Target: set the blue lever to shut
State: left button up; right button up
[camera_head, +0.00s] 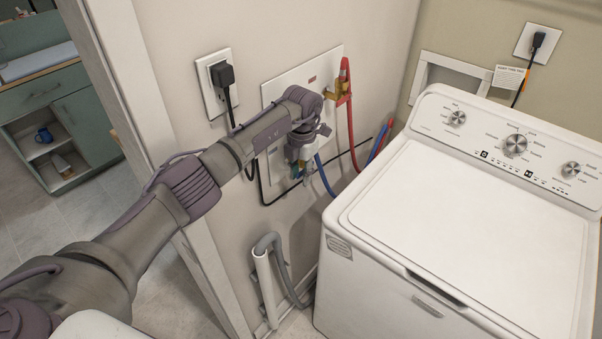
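My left arm reaches in from the left to the white wall plate (335,62) of the water valves. My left gripper (303,160) points down in front of the plate's lower part, and whether its fingers are open or shut cannot be told. A small blue-teal bit (296,171) shows beside the fingers; it may be part of the blue lever, which is otherwise hidden by my gripper. The blue hose (325,178) hangs just below. The red lever (345,72) stands upright on the brass valve (337,94) at the upper right. My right gripper is not in view.
A white washer (470,220) stands close at the right. A wall outlet (215,80) with a black plug and cord is left of the valves. A red hose (350,135) and a grey drain hose (282,265) hang along the wall.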

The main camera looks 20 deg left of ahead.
pick_arm(q)
notch_tip(320, 180, up, 12)
dwell(0.6)
jog(key=shift+w, duration=0.1)
